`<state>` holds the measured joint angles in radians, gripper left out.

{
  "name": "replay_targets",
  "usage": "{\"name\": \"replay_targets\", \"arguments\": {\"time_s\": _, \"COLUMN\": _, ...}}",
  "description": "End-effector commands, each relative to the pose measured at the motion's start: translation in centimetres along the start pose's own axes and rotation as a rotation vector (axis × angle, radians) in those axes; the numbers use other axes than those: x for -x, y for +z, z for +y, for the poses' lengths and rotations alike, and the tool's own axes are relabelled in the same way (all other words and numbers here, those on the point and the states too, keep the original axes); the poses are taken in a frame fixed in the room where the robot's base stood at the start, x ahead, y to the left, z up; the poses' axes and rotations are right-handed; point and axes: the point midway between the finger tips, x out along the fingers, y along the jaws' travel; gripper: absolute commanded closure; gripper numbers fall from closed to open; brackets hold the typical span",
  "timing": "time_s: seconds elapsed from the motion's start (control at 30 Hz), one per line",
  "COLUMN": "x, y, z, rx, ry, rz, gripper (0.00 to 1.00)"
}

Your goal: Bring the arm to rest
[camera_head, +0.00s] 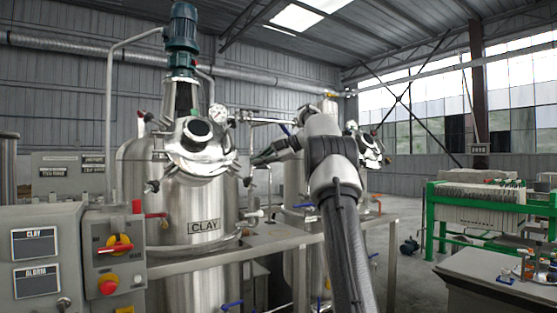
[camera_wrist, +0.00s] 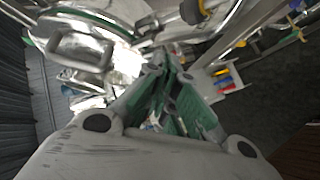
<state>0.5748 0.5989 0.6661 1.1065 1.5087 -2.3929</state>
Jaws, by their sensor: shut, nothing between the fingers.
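My arm rises from the bottom of the head view and bends left at the top. My gripper (camera_head: 258,159) points left, close to the right side of the steel tank (camera_head: 195,215) labelled CLAY; I cannot tell whether it touches. In the wrist view my gripper (camera_wrist: 160,62) has its fingers brought together, with nothing held. Beyond them the wrist view shows shiny tank metal and a loop handle (camera_wrist: 80,50).
A control box (camera_head: 110,255) with a red-yellow switch and red button stands at the left. A metal rail (camera_head: 290,250) runs in front of the tanks. A second tank (camera_head: 297,190) is partly behind my arm. A green-framed filter press (camera_head: 480,200) and a bench (camera_head: 490,270) stand right.

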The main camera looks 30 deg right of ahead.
Motion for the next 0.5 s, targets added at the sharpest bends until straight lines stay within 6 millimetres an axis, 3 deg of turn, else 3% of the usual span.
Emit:
{"name": "replay_targets", "arguments": {"time_s": 0.27, "x": 4.0, "y": 3.0, "z": 0.0, "rx": 0.002, "ry": 0.002, "rz": -0.004, "gripper": 1.0}}
{"name": "replay_targets", "arguments": {"time_s": 0.5, "x": 5.6, "y": 4.0, "z": 0.1, "rx": 0.002, "ry": 0.002, "rz": -0.001, "gripper": 1.0}}
